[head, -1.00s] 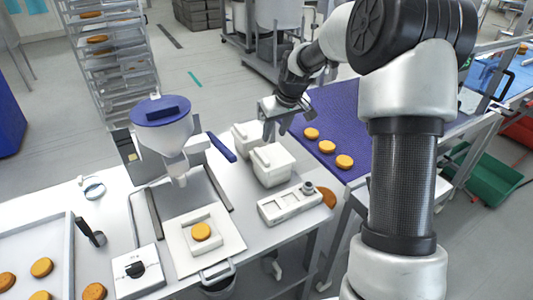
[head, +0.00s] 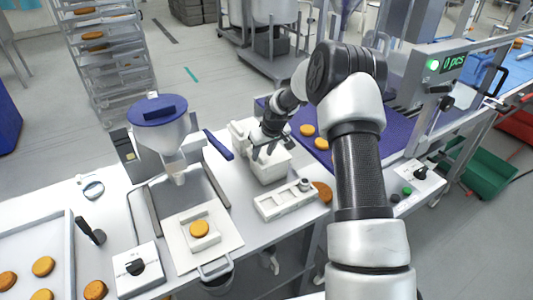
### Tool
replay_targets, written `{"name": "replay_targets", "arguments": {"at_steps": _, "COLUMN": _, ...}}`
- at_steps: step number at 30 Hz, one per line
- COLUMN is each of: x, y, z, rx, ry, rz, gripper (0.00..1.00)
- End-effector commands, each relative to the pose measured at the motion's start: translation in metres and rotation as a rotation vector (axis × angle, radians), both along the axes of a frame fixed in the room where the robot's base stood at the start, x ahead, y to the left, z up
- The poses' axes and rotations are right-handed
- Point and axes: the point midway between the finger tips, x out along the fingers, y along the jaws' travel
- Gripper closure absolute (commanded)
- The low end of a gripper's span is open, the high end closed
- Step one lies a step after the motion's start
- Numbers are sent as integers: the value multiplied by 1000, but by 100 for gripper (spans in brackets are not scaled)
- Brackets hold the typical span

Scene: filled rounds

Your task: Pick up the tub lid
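Two white lidded tubs stand side by side on the white table, just left of the blue conveyor. The front tub (head: 268,172) has a white lid (head: 280,156) on top. The rear tub (head: 238,133) is partly hidden behind my gripper and the front tub. My gripper (head: 263,152) points down right at the front tub's lid, its dark fingers over the lid's middle. The fingers are small here, and I cannot tell whether they touch or have closed on the lid's handle. The lid looks seated on its tub.
A hopper with a blue lid (head: 160,110) stands left of the tubs, with a blue handle (head: 218,145) between. A white slotted block (head: 284,200) lies just in front of the tubs. The blue conveyor (head: 325,157) carries orange rounds.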

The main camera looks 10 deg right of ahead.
Motion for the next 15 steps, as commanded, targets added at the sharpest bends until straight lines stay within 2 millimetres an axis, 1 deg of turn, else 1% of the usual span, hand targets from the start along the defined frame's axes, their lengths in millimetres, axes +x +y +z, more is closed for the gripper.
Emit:
{"name": "replay_targets", "arguments": {"at_steps": 1, "x": 2, "y": 1, "z": -5, "rx": 0, "ry": 0, "rz": 0, "gripper": 62}}
{"name": "replay_targets", "arguments": {"at_steps": 3, "x": 4, "y": 1, "z": -9, "rx": -1, "ry": -1, "rz": 0, "gripper": 62}}
{"name": "replay_targets", "arguments": {"at_steps": 10, "x": 5, "y": 1, "z": -11, "rx": -1, "ry": -1, "rz": 0, "gripper": 62}}
{"name": "replay_targets", "arguments": {"at_steps": 11, "x": 5, "y": 1, "z": -11, "rx": -1, "ry": -1, "rz": 0, "gripper": 64}}
{"name": "replay_targets", "arguments": {"at_steps": 15, "x": 4, "y": 1, "z": -11, "rx": -1, "ry": -1, "rz": 0, "gripper": 88}}
